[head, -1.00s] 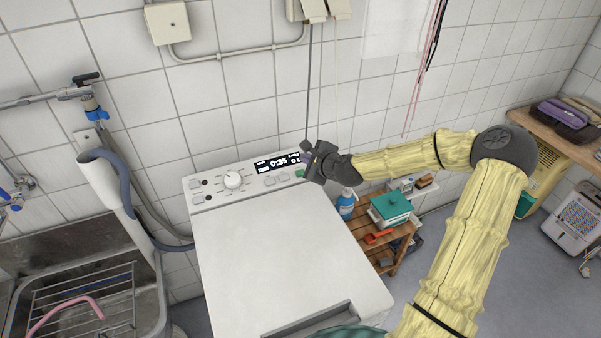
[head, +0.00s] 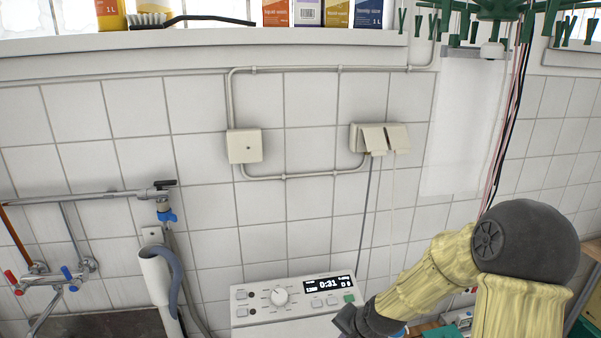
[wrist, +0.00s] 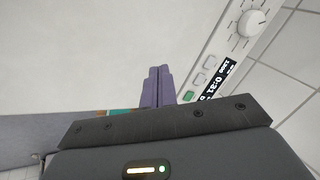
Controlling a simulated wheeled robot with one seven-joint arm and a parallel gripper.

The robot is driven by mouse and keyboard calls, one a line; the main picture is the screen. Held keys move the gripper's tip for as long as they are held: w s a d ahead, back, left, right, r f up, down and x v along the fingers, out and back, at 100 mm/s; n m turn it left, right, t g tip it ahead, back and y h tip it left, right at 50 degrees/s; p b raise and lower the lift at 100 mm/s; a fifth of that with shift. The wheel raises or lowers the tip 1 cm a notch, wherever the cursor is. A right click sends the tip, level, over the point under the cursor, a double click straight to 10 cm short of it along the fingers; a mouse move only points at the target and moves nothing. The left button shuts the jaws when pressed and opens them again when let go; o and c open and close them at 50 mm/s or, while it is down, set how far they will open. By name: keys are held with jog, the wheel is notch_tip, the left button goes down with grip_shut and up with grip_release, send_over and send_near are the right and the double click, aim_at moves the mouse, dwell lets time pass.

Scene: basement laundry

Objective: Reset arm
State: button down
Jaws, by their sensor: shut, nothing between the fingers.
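My arm, in a yellow sleeve, comes in from the lower right of the head view. My gripper (wrist: 159,85) shows in the wrist view with its two purple fingers pressed together, shut and empty. It is over the right part of the white washing machine (head: 300,328), near the control panel. The panel (wrist: 222,72) has a dial, buttons and a lit display that reads 0:31 in the head view. In the head view only the dark wrist end (head: 352,322) shows at the bottom edge, and the fingertips cannot be made out.
A shelf (head: 200,43) with boxes and a brush runs along the wall above. A green hanging rack (head: 490,12) is at the upper right. A grey hose (head: 172,275) and taps (head: 58,277) are at the left. Sockets (head: 382,138) with hanging cords are behind the machine.

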jog(key=s+d+r+n+g+h+p, duration=0.1)
jog(key=s+d+r+n, duration=0.1)
jog(key=s+r+n, duration=0.2)
jog(key=s+d+r+n+g+h, duration=0.1)
jog(key=s+r+n, duration=0.3)
jog(key=s, duration=0.7)
jog(key=shift+s+d+r+h+p, duration=0.2)
jog(key=shift+d+r+h+p, duration=0.2)
jog(key=shift+d+r, duration=0.25)
dwell(0.7)
